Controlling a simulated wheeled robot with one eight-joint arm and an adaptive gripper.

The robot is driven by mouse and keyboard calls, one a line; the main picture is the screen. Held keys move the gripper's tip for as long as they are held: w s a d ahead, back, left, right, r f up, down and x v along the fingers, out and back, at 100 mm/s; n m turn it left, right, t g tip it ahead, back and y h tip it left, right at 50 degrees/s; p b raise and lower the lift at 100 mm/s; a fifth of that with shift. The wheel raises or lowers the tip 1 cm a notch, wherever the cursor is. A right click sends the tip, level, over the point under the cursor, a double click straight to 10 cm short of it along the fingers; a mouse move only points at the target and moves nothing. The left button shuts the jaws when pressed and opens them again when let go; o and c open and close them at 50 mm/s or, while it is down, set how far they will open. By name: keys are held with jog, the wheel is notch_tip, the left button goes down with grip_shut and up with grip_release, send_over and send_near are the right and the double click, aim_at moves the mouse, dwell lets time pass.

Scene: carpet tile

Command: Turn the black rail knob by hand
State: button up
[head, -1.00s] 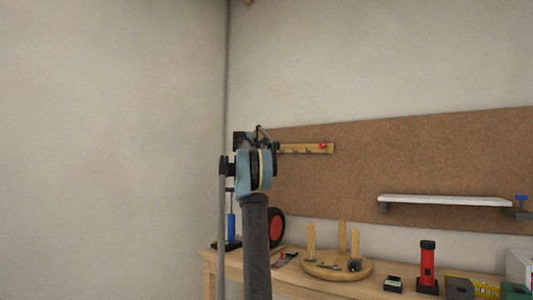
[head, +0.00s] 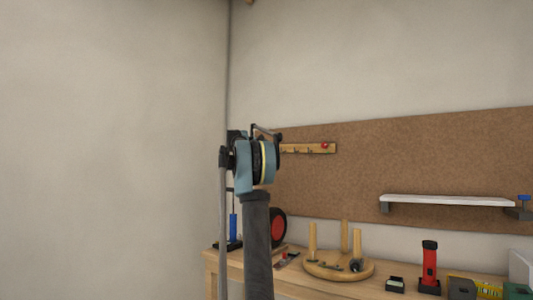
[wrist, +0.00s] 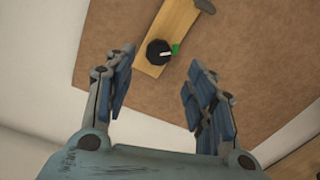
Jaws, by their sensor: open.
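The black knob (wrist: 159,52) is round with a white mark on its face. It sits on the wooden rail (wrist: 170,30), with a small green piece beside it. My gripper (wrist: 160,66) is open in the wrist view, with one finger on each side of the picture. The knob shows between and slightly beyond the fingertips, and nothing is between the pads. Whether any finger touches the rail cannot be told. My arm hides the black knob there.
The rail is fixed to a brown board (head: 420,165) on the wall. A white shelf (head: 450,200) sticks out at right. Below, a workbench (head: 340,287) carries a pegged round wooden stand (head: 325,275), a red flashlight (head: 429,265) and other items. The left wall is bare.

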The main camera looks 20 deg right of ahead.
jog(key=v, duration=0.5)
jog(key=shift+s+a, duration=0.15)
jog(key=shift+a, duration=0.1)
jog(key=s+a+f+m+g+y, duration=0.3)
jog(key=s+f+m, duration=0.1)
jog(key=s+f, duration=1.05)
jog(key=s+a+f+m+g+y, duration=0.2)
jog(key=s+a+f+m+y, duration=0.1)
jog(key=s+f, duration=1.15)
jog(key=s+a+f+m+g+y, duration=0.1)
jog(key=s+a+f, duration=0.4)
jog(key=s+f, duration=0.5)
jog(key=s+a+f+m+g+y, duration=0.1)
jog(key=s+a+f+y, duration=0.3)
jog(key=s+f, duration=0.7)
jog(key=s+a+f+m+g+y, duration=0.1)
jog(key=s+a+f+y, duration=0.2)
jog(key=s+a+f, duration=0.5)
notch_tip(320, 180, down, 5)
jog(key=s, duration=0.3)
jog(key=shift+f+g, duration=0.2)
jog(key=shift+g, duration=0.2)
jog(key=shift+d, duration=0.1)
jog(key=c, duration=0.3)
jog(key=shift+w, duration=0.1)
jog(key=shift+c, duration=0.5)
